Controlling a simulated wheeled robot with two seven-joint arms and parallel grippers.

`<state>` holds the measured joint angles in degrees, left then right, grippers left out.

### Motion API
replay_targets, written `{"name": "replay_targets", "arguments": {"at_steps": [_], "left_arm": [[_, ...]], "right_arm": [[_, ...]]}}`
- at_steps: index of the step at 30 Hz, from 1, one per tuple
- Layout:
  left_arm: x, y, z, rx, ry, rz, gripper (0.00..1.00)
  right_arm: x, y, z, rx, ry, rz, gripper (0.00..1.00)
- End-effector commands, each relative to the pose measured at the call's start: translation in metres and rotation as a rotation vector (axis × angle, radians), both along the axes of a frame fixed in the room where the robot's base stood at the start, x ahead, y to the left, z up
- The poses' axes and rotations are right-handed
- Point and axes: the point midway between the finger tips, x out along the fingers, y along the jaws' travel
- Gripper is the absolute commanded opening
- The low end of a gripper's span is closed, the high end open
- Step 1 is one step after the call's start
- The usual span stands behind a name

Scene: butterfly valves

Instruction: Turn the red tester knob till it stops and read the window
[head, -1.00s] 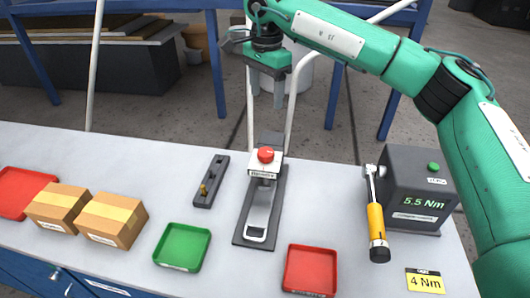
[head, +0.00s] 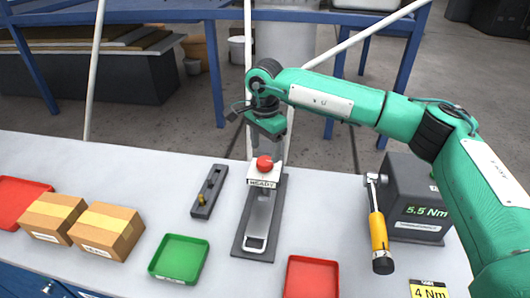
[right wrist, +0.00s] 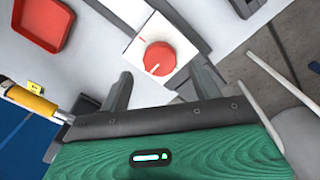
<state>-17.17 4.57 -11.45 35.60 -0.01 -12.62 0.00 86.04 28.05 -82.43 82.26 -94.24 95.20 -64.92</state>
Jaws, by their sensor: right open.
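The red tester knob (head: 264,163) sits on top of a white block on the dark tester base (head: 239,245). The window (head: 262,183) on the block's front reads READY. In the right wrist view the round knob (right wrist: 158,58) carries a pale pointer line. My right gripper (head: 267,152) is open just behind and above the knob. In the right wrist view its two fingers (right wrist: 163,82) stand apart, with the knob ahead between their tips; I see no contact. My left gripper is not in view.
A torque wrench (head: 378,235) with an orange handle rests at the dark 5.5 Nm box (head: 418,215) on the right. A green tray (head: 180,258), a red tray (head: 312,280) and two cardboard boxes (head: 105,232) lie nearer the front. A small dark fixture (head: 209,190) stands left of the tester.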

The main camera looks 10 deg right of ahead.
Motion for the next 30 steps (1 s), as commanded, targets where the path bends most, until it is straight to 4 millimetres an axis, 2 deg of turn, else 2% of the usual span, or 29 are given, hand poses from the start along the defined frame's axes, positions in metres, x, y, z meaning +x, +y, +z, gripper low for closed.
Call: {"name": "replay_targets", "arguments": {"at_steps": [3, 7, 18, 20, 25, 30], "left_arm": [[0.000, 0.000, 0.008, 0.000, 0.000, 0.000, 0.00], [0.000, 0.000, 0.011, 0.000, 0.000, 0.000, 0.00], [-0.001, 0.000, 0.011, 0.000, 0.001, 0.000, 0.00], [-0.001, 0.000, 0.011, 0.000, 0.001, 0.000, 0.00], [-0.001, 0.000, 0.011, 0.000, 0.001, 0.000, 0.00], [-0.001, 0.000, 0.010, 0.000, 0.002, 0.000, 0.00]], "right_arm": [[0.000, 0.000, -0.017, 0.000, 0.001, 0.000, 0.64], [0.000, 0.000, -0.031, 0.000, 0.001, 0.000, 0.64], [0.000, 0.000, -0.038, 0.000, -0.001, 0.000, 0.64], [0.000, 0.000, -0.037, 0.000, -0.001, 0.000, 0.55], [0.000, 0.000, -0.037, 0.000, -0.001, 0.000, 0.21], [0.000, 0.000, -0.037, 0.000, -0.001, -0.004, 0.20]]}}
